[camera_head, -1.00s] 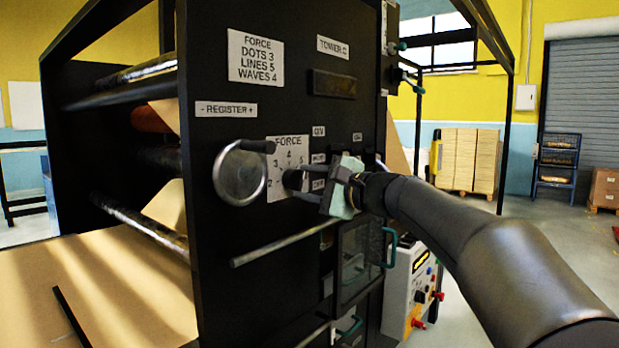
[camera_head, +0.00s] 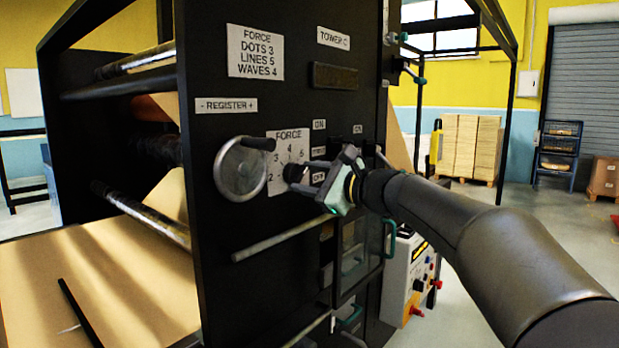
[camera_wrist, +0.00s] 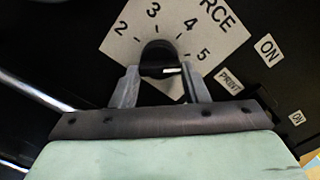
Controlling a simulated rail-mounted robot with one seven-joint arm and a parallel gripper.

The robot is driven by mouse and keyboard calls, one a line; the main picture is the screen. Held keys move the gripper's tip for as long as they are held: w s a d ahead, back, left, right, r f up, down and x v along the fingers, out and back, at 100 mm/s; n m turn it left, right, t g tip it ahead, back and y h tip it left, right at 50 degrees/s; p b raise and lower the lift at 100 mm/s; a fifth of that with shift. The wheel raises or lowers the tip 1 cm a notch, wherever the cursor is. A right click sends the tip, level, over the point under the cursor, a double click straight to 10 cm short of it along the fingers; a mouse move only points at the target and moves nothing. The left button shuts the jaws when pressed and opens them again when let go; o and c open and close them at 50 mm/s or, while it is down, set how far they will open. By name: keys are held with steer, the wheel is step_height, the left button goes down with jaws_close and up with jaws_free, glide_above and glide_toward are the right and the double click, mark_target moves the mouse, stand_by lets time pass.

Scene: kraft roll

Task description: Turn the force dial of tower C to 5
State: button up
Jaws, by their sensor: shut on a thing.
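The force dial of tower C is a black knob (camera_wrist: 158,55) on a white FORCE plate (camera_wrist: 130,35) numbered 2 to 5. In the head view the plate (camera_head: 274,150) is on the black side panel, below the TOWER C label (camera_head: 333,38). My gripper (camera_wrist: 160,72) has one grey finger on each side of the knob and is shut on it. A white mark on the knob sits at its lower right in the wrist view, on the side of the 5. I cannot tell exactly where it points. In the head view my gripper (camera_head: 304,172) partly hides the plate's right side.
A round metal register handwheel (camera_head: 238,172) is just left of the dial. A metal bar (camera_head: 280,240) runs below it. ON and PRINT labels (camera_wrist: 268,50) are right of the plate. A card (camera_head: 255,52) above reads dots 3, lines 5, waves 4.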

steer(key=shift+f, duration=0.1)
steer(key=o, duration=1)
steer(key=shift+d, duration=0.1)
steer(key=b+v, duration=0.2)
steer(key=v, duration=1.5)
steer(key=shift+s, duration=0.25)
steer(key=s+a+f+n+g+h+p, duration=0.2)
steer(key=s+f+n+g+h, duration=0.15)
steer(key=f, duration=0.55)
steer(key=s+a+f+n+g+h+p, duration=0.25)
steer(key=s+f, duration=0.25)
steer(key=f, duration=0.3)
steer(key=s+d+f+n+g+h+p, duration=0.1)
steer(key=s+d+f+n+h, duration=0.1)
steer(key=s+f, duration=0.3)
steer(key=s+d+f+n+g+h+p, duration=0.1)
steer(key=s+d+f+n+g+h, duration=0.1)
steer(key=s+f+n, duration=0.3)
steer(key=s+d+f+n+g+h+p, duration=0.1)
steer(key=s+d+f+n+h, duration=0.2)
steer(key=s, duration=0.4)
steer(key=shift+s+f+n+h+p, duration=0.2)
steer(key=shift+f+n+h, duration=0.1)
steer(key=shift+f, duration=0.3)
steer(key=shift+s+f+n+h+p, duration=0.1)
steer(key=shift+f+n+h+p, duration=0.15)
steer(key=shift+f, duration=0.35)
